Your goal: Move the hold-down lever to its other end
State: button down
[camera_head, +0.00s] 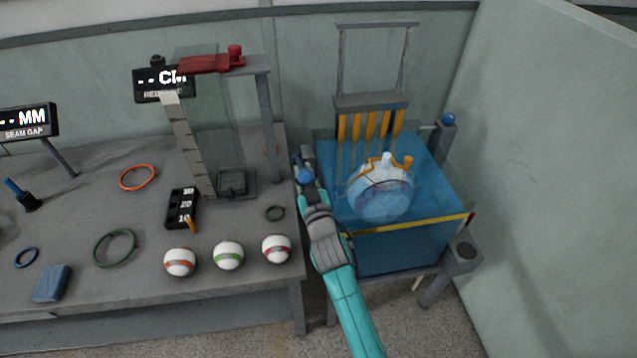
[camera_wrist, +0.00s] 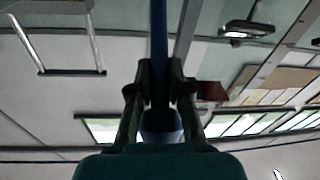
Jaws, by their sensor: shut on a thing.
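My gripper (camera_head: 305,165) is at the gap between the grey bench and the blue tank, at the tank's left side. A blue round knob (camera_head: 304,177) shows at the gripper. In the wrist view, my gripper (camera_wrist: 160,88) is closed around a dark blue bar (camera_wrist: 158,40), with a blue rounded end (camera_wrist: 160,122) between the fingers and the palm. I take this for the lever's handle; its pivot and the rest of it are hidden by my arm and gripper. Another blue knob (camera_head: 448,118) sits on a grey post at the tank's back right.
The blue tank (camera_head: 400,250) holds a pale ball with orange stubs (camera_head: 380,192) below a frame with orange bars (camera_head: 371,103). A gauge stand with a red clamp (camera_head: 210,63), rings and three striped balls (camera_head: 228,255) occupy the bench. A wall (camera_head: 560,170) closes the right side.

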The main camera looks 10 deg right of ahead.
jog(key=w+r+g, duration=0.2)
jog(key=w+r, duration=0.1)
jog(key=w+r+g, duration=0.2)
jog(key=w+r, duration=0.1)
jog(key=r, duration=0.1)
jog(key=shift+w+d, duration=0.1)
jog(key=shift+w, duration=0.05)
jog(key=w+r+g, duration=0.2)
jog(key=w+g, duration=0.1)
jog(key=w, duration=0.3)
jog(key=w+r+g, duration=0.2)
jog(key=w+g, duration=0.1)
jog(key=w, duration=0.4)
jog(key=shift+r+m+h, duration=0.3)
jog(key=shift+m, duration=0.1)
jog(key=shift+w+r, duration=0.1)
jog(key=shift+w, duration=0.05)
jog(key=c, duration=1.1)
grip_release()
jog(key=shift+w, duration=0.1)
jog(key=v, duration=1.2)
